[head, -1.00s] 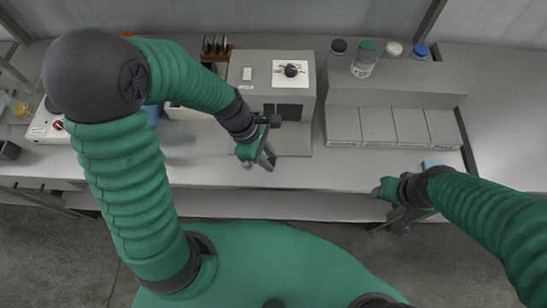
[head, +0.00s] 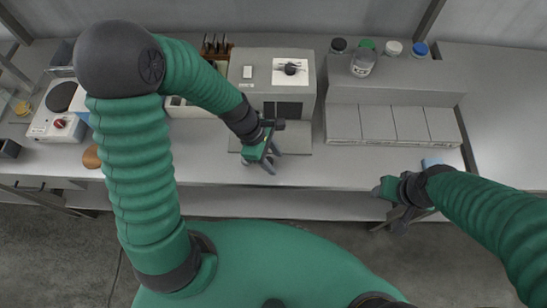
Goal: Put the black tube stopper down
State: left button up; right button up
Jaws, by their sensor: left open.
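My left gripper (head: 264,163) is open. I cannot make out the black tube stopper with certainty. It may be hidden by the gripper or too small to tell. A small greyish thing (head: 246,162) shows close to the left fingers, too small to name. My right gripper (head: 393,205) hangs at the bench's front edge to the right, and its fingers are too unclear to tell open from shut.
The grey device (head: 270,75) stands behind my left gripper. A grey raised shelf (head: 400,92) holds several capped bottles, with pale panels (head: 378,124) in front. A hotplate (head: 58,122) stands at the left. The bench front (head: 320,172) between my grippers is clear.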

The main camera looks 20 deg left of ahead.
pick_arm(q)
jog(key=a+p+v, duration=0.1)
jog(key=p+v, duration=0.1)
jog(key=v, duration=1)
jog(key=s+a+m+t+y, duration=0.1)
jog(key=m, duration=0.5)
jog(key=s+a+f+m+y, duration=0.1)
jog(key=m+y, duration=0.1)
jog(key=m, duration=0.4)
jog(key=s+a+f+m+t+y, duration=0.1)
jog(key=m, duration=0.5)
jog(key=shift+s+a+t, duration=0.1)
jog(key=shift+s+t, duration=0.2)
jog(key=shift+s, duration=0.1)
pick_arm(e)
jog(key=shift+a+r, duration=0.25)
jog(key=shift+r, duration=0.25)
jog(key=shift+a+r, duration=0.2)
jog(key=shift+r, duration=0.25)
jog(key=shift+w, duration=0.1)
